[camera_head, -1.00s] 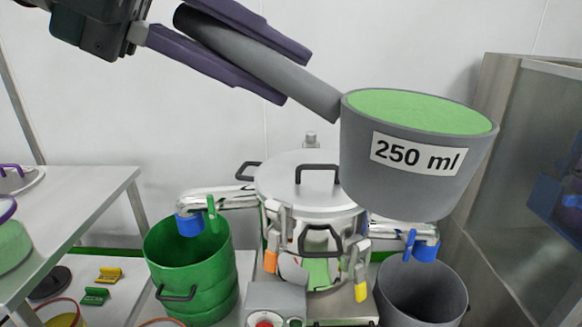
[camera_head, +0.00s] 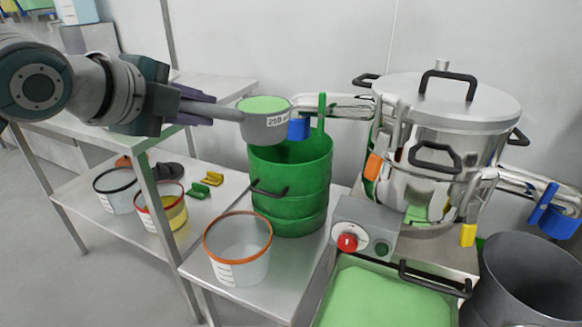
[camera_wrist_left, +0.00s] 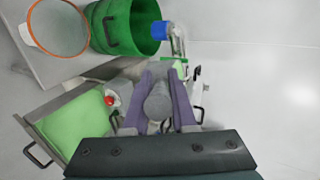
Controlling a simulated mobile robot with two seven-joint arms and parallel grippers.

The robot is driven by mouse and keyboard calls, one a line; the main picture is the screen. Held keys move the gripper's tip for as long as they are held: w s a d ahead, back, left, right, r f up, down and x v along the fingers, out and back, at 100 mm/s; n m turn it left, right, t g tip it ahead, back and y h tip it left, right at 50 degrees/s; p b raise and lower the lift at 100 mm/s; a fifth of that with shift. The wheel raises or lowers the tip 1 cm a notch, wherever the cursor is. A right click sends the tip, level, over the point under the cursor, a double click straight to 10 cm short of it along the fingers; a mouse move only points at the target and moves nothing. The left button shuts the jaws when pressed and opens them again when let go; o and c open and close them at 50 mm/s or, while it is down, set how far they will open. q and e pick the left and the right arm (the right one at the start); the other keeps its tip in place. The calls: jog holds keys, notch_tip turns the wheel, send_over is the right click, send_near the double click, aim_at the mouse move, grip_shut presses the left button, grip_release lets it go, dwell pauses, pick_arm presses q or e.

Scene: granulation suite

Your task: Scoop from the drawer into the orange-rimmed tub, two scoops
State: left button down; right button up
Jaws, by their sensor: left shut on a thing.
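My left gripper (camera_head: 197,107) is shut on the handle of a grey scoop (camera_head: 264,127) labelled 250 ml. The scoop is level and full of green powder. It is in the air, overlapping the green bucket in the picture. In the left wrist view the purple fingers (camera_wrist_left: 158,98) grip the grey handle (camera_wrist_left: 158,106). The orange-rimmed tub (camera_head: 243,270) stands on the steel bench below the scoop, and no green powder shows in it. The open drawer (camera_head: 328,287) at the bottom holds green powder. My right gripper is out of view.
A green bucket (camera_head: 290,200) stands beside the tub, with a steel vessel (camera_head: 440,135) to its right. A control box with a red knob (camera_head: 347,242) sits above the drawer. A red-rimmed tub (camera_head: 163,213) and a dark-rimmed tub (camera_head: 116,197) stand on the left lower shelf.

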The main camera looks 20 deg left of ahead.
pick_arm(q)
notch_tip(320, 180, down, 30)
jog(key=s+b, duration=0.1)
jog(key=b, duration=1.2)
jog(key=shift+s+a, duration=0.3)
jog(key=shift+s, duration=0.1)
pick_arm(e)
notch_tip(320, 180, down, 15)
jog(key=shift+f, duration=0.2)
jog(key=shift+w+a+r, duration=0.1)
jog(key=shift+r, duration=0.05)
